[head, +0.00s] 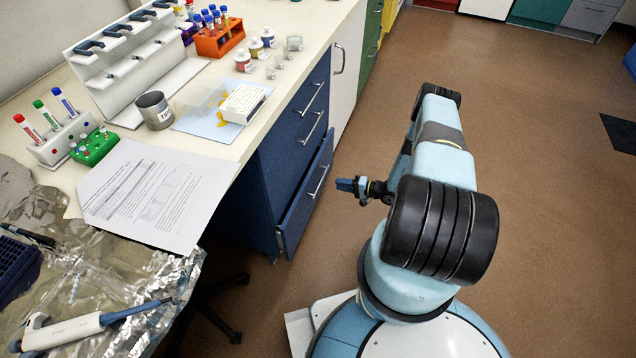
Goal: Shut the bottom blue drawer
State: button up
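The blue drawer unit (262,163) stands under the bench with three silver bar handles. Its bottom blue drawer (308,190) is pulled partly out, with its front standing away from the cabinet and a silver handle (318,181) on it. The two drawers above it look shut. My gripper (345,185) is to the right of the bottom drawer's front, close to the handle, with a small gap showing between them in the picture. Its fingers point left toward the drawer front. They are too small to tell whether they are open or shut.
The bench top (290,82) carries papers (160,195), a pipette rack (125,65), an orange tube rack (220,40) and a grey cup (154,110). A dark chair base (225,305) stands under the bench. The brown floor (540,130) to the right is open.

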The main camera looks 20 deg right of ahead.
aim_at(321, 181)
jog(key=x, duration=1)
grip_shut()
jog(key=shift+s+d, duration=0.1)
